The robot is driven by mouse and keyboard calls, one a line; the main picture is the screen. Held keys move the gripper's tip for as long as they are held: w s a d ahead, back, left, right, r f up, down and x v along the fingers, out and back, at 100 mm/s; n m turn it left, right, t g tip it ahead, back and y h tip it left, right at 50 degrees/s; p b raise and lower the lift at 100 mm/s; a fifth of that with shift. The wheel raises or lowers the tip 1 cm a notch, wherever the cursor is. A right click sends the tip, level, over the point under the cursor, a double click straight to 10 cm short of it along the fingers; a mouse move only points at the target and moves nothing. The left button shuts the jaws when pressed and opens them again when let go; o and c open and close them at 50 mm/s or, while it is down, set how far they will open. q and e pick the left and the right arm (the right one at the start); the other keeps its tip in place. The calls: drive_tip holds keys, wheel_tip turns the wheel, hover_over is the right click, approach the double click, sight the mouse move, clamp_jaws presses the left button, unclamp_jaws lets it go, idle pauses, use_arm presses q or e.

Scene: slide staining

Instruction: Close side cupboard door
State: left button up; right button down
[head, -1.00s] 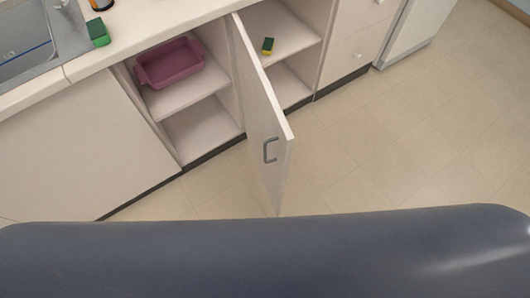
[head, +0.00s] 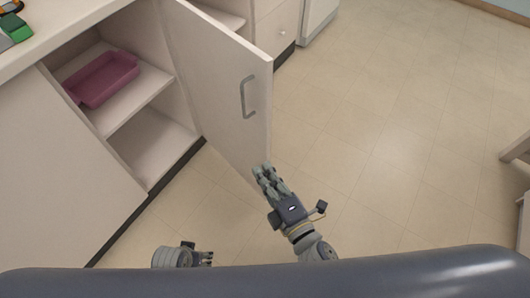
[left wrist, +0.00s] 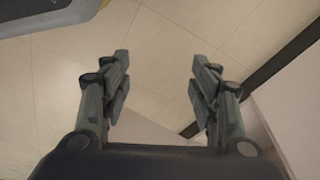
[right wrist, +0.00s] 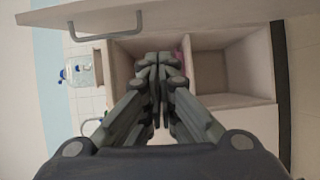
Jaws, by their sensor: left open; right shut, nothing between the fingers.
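The side cupboard door (head: 222,85) stands wide open in the head view, sticking out from the cabinet, with a grey bar handle (head: 248,97) on its face. My right gripper (head: 262,172) is shut and empty by the door's lower free corner; I cannot tell whether it touches. In the right wrist view the door (right wrist: 190,14) and its handle (right wrist: 92,32) lie along the top, with the shut fingers (right wrist: 157,62) pointing towards the open shelves. My left gripper (head: 208,258) is low in the head view, partly hidden; the left wrist view shows its fingers (left wrist: 160,75) open and empty.
The open cupboard holds a pink tub (head: 103,78) on its upper shelf (head: 135,97). A green sponge (head: 16,28) lies on the counter at top left. A drawer unit (head: 277,28) stands beyond the door. The tiled floor (head: 400,130) at right is mostly clear.

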use_arm(q)
drive_tip(key=f, duration=0.1)
drive_tip(key=s+f+p, duration=0.1)
drive_tip(key=shift+s+f, duration=0.1)
drive_tip(key=shift+f, duration=0.3)
use_arm(e)
drive_tip(key=w+a, duration=0.1)
drive_tip(key=w, duration=1)
drive_tip(key=shift+w+r, duration=0.25)
drive_tip(key=shift+r, duration=0.2)
